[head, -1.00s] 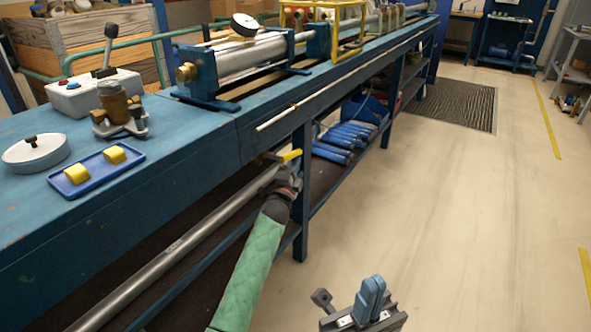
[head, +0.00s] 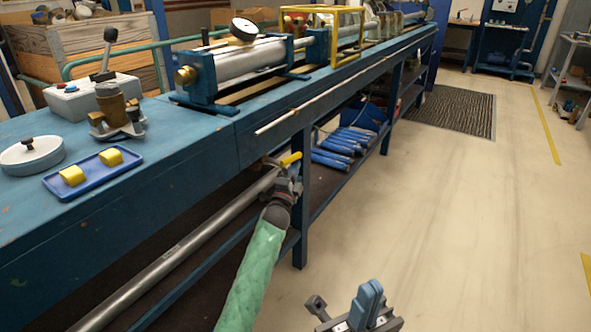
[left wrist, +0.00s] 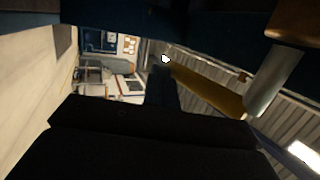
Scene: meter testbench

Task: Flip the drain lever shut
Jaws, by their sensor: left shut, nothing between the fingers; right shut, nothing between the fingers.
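The drain lever is a yellow handle (head: 290,159) at the end of the grey drain pipe (head: 190,247) under the bench's front edge. In the head view it points right and slightly up, roughly in line with the pipe. My left gripper (head: 292,178) is shut and empty, just below and beside the handle. Whether they touch I cannot tell. In the left wrist view the yellow handle (left wrist: 208,88) runs diagonally just beyond a dark foreground shape; the fingertips are not clear there. My right gripper (head: 367,303) is shut and empty over the floor, away from the bench.
The blue bench (head: 180,160) overhangs the lever, and a bench leg (head: 301,205) stands right beside my left gripper. Blue cylinders (head: 340,143) lie on the lower shelf to the right. A blue tray (head: 95,174) rests on the bench top.

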